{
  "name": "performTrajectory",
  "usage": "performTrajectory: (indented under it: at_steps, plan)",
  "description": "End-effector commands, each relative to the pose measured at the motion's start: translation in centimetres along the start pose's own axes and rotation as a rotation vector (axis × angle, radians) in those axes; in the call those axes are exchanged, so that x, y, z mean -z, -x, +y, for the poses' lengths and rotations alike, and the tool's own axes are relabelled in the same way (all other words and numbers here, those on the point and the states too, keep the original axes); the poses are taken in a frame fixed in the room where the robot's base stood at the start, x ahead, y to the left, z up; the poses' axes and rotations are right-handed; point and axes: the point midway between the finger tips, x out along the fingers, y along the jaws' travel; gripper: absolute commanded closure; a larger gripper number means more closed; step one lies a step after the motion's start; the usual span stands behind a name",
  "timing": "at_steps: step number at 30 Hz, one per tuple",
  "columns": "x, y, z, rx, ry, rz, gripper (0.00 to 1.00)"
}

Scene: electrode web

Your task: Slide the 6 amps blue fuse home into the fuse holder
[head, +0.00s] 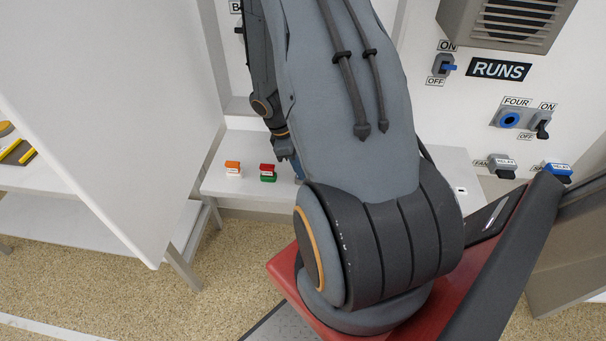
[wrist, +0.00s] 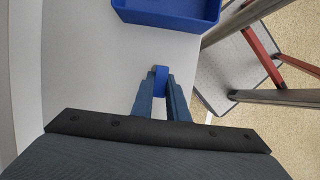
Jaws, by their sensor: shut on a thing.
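In the wrist view my gripper (wrist: 161,88) has its two dark blue fingers shut on a small bright blue piece, the blue fuse (wrist: 160,72). The fuse's top shows at the fingertips; its lower part is hidden between them, and no rating can be read. It is over the white bench, short of a blue tray. In the head view my gripper (head: 285,148) is by the white bench, mostly hidden by my arm, and the fuse cannot be made out clearly. I cannot identify the fuse holder in either view.
The blue tray (wrist: 168,12) is at the top of the wrist view. A white panel (head: 110,110) stands left.

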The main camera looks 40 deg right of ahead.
Motion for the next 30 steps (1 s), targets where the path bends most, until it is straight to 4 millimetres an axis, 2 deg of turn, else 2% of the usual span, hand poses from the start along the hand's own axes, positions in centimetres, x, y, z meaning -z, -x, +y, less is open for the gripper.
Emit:
performTrajectory:
  at_steps: [30]
  plan:
    - [-0.5,1.4,0.0,0.0,0.0,0.0,1.0]
